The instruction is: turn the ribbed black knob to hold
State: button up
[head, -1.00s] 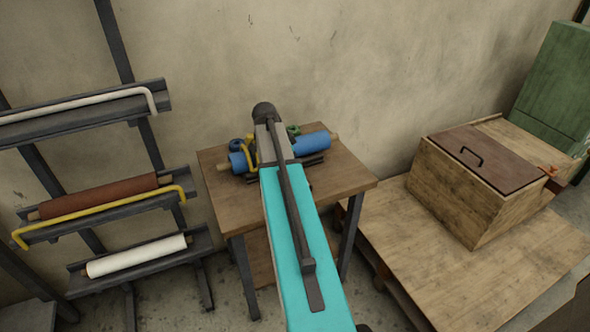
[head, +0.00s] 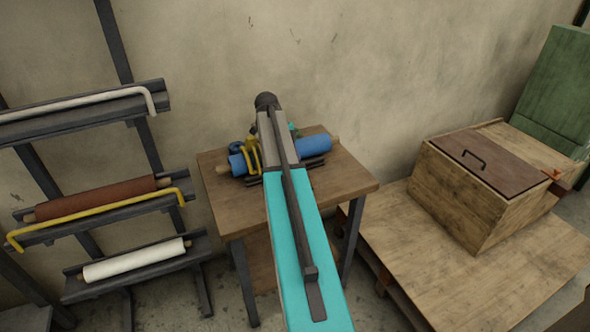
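A blue roll (head: 312,146) lies in a dark cradle on a small wooden table (head: 345,185), with yellow bent parts (head: 251,160) and a small dark blue part (head: 236,147) at its left. My teal and grey arm reaches over the middle of this roll and covers part of it. A dark rounded end shows at the arm's far tip, near the wall. I cannot make out the ribbed black knob; it may be behind my arm. My gripper's fingers do not show, so its opening and any contact are hidden.
A wall rack at left holds a brown roll (head: 95,198) and a white roll (head: 134,260), with a yellow bar (head: 100,216) in front. At right, a wooden box (head: 465,200) with a brown lid (head: 490,160) stands on a low platform (head: 400,240). The table's front is bare.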

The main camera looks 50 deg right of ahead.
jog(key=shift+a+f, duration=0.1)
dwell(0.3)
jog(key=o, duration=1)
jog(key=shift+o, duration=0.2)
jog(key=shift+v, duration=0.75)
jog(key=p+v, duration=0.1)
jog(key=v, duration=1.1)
jog(key=shift+p, duration=0.3)
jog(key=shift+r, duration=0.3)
